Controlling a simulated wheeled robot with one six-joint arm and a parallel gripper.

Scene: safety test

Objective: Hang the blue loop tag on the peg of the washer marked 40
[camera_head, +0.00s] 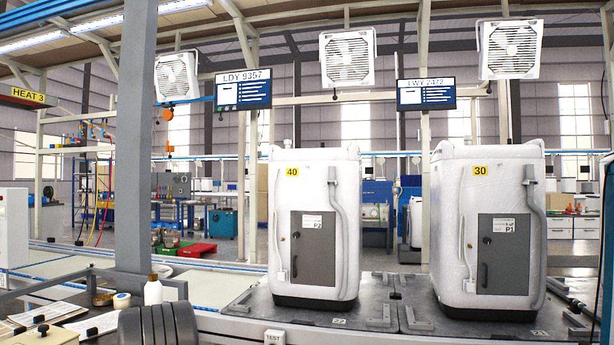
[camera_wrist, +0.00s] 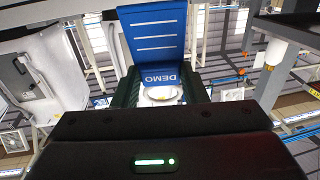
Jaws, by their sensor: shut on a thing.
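The washer marked 40 (camera_head: 315,228) stands upright left of the washer marked 30 (camera_head: 490,228). Its yellow label is at the upper left. A small dark knob (camera_head: 296,235) shows near its grey panel; I cannot tell whether it is the peg. In the wrist view my gripper (camera_wrist: 160,88) is shut on the blue tag (camera_wrist: 155,42), which has white lines and upside-down DEMO lettering. The tag extends beyond the dark fingers. Its loop is not clearly visible. Neither gripper nor tag shows clearly in the head view.
A grey post (camera_head: 136,140) rises left of the washers. Hanging screens and fans are above. A white washer-like body (camera_wrist: 45,75) shows at left in the wrist view.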

